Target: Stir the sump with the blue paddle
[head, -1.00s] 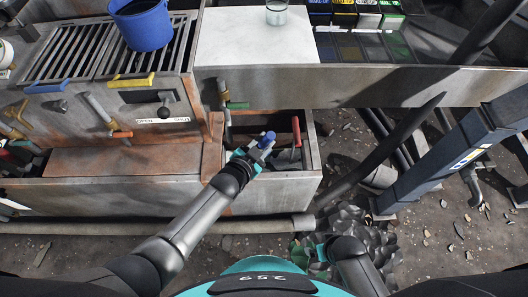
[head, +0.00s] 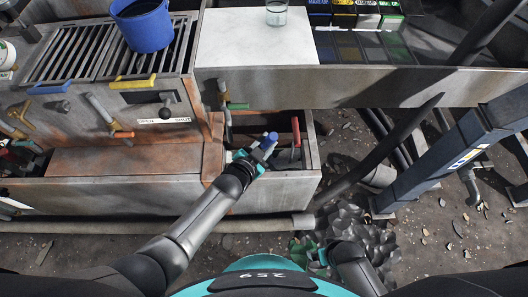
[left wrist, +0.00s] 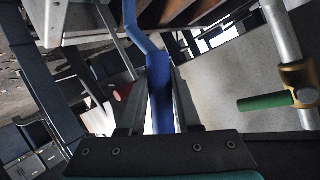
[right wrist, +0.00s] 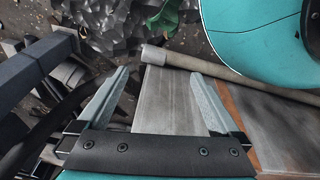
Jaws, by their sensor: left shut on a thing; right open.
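The blue paddle (head: 271,137) has its handle end sticking up from my left gripper (head: 254,154). In the left wrist view the blue handle (left wrist: 160,92) runs between the fingers, which are shut on it. The paddle's lower end is hidden in the head view. The sump (head: 313,151) is the open metal box under my left gripper; its inside is mostly covered by the gripper. My right gripper (right wrist: 160,95) is open and empty, low in front of the sump's outer wall. In the head view it is near the floor at the bottom centre.
A red handle (head: 296,132) stands upright in the sump, just right of the paddle. A green-handled pipe valve (head: 238,106) is to the left. A blue bucket (head: 142,26) stands on the grating, and a glass (head: 276,13) on the white board. A heap of grey chunks (head: 350,232) lies below.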

